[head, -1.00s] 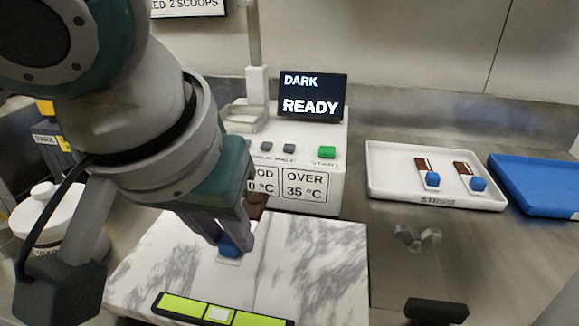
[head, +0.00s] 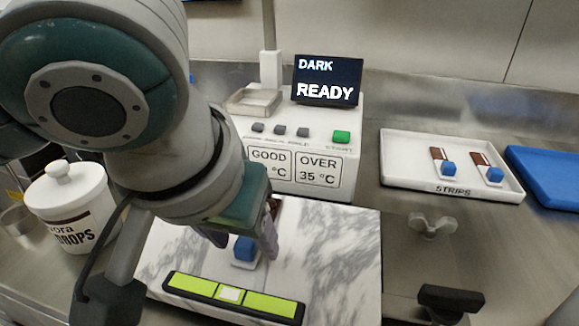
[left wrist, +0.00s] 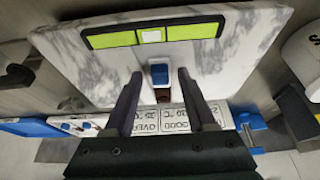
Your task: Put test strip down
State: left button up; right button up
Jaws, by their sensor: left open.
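The test strip has a blue block grip (head: 244,249) and a brown end. It lies on the marble slab (head: 335,250), behind the green and black bar. My left gripper (head: 243,245) is open, with one finger on each side of the blue grip. In the left wrist view, the blue grip (left wrist: 159,74) sits between the spread fingers (left wrist: 158,78), with a gap on both sides. The arm hides part of the strip's brown end in the head view. My right gripper is not in view.
The green and black bar (head: 260,302) lies along the slab's front edge. The machine with the READY screen (head: 327,80) stands behind. A white STRIPS tray (head: 400,172) with two strips is at right, beside a blue tray (head: 555,180). A DROPS jar (head: 72,210) stands left.

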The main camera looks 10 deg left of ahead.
pick_arm(q)
jog(key=shift+r, duration=0.1)
jog(key=p+v, duration=0.3)
jog(key=v, duration=0.8)
jog(key=s+d+f+m+h, duration=0.1)
jog(key=s+d+f+h, duration=0.2)
jog(key=s, duration=0.1)
jog(key=s+a+f+g+y, duration=0.1)
jog(key=s+a+f+y, duration=0.2)
jog(key=s+a+f, duration=0.5)
jog(key=a, duration=0.3)
jog(key=shift+m, duration=0.3)
